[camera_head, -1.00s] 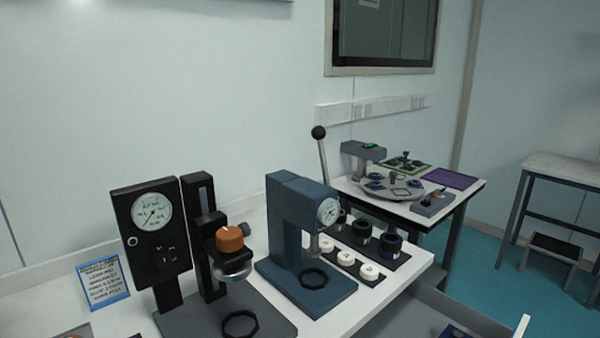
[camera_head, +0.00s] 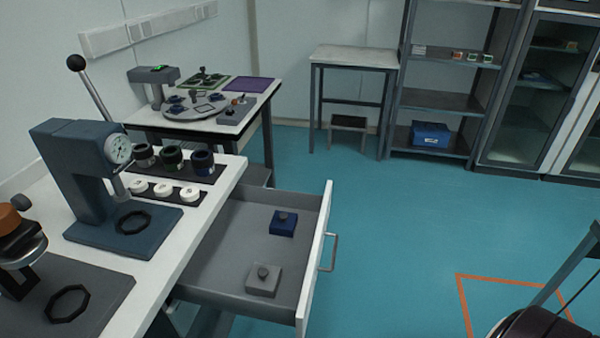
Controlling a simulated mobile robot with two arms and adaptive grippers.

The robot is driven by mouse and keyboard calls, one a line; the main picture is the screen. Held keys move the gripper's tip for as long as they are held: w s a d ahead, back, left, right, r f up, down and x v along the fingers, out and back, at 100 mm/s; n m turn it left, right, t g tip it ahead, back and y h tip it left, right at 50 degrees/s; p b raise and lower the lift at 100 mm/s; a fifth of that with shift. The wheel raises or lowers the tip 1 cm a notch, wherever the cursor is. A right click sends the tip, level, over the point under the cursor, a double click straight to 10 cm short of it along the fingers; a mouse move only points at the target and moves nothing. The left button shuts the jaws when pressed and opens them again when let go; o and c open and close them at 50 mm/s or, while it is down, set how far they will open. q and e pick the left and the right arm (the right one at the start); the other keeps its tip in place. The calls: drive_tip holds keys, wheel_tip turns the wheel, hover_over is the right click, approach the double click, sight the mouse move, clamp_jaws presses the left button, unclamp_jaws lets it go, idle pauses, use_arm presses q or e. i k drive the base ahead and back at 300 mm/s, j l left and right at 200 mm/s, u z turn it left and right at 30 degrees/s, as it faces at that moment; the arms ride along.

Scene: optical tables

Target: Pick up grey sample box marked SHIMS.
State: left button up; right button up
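A light grey box (camera_head: 263,281) with a dark round knob on its lid sits in the open drawer (camera_head: 215,262), toward the near right part of the drawer floor. Any marking on it is too small to read. A dark blue box (camera_head: 283,223) with a similar knob sits farther back in the same drawer, apart from the grey one.
The drawer front (camera_head: 317,255) with its handle juts out right of the white bench. A blue-grey press (camera_head: 85,175) stands on the bench, beside several jars and white discs.

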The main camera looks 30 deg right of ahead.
sight(249, 290)
drive_tip(key=l+z, duration=0.2)
drive_tip(key=z, duration=0.3)
drive_tip(key=i+l+z, duration=0.1)
drive_tip(key=z, duration=0.4)
drive_tip(key=i+l+u, duration=0.1)
drive_tip(key=u, duration=0.3)
drive_tip(key=l+u, duration=0.5)
drive_tip(key=u, duration=0.3)
drive_tip(key=l+u, duration=0.25)
drive_tip(key=u, duration=0.15)
drive_tip(key=l+u, duration=0.1)
drive_tip(key=l, duration=0.4)
drive_tip(key=k+l+u, duration=0.1)
drive_tip(key=l, duration=0.35)
drive_tip(key=k+l+u, duration=0.1)
drive_tip(key=l, duration=0.4)
drive_tip(key=k+l+u, duration=0.1)
drive_tip(key=l, duration=0.35)
drive_tip(key=z, duration=0.3)
drive_tip(key=k+l, duration=0.05)
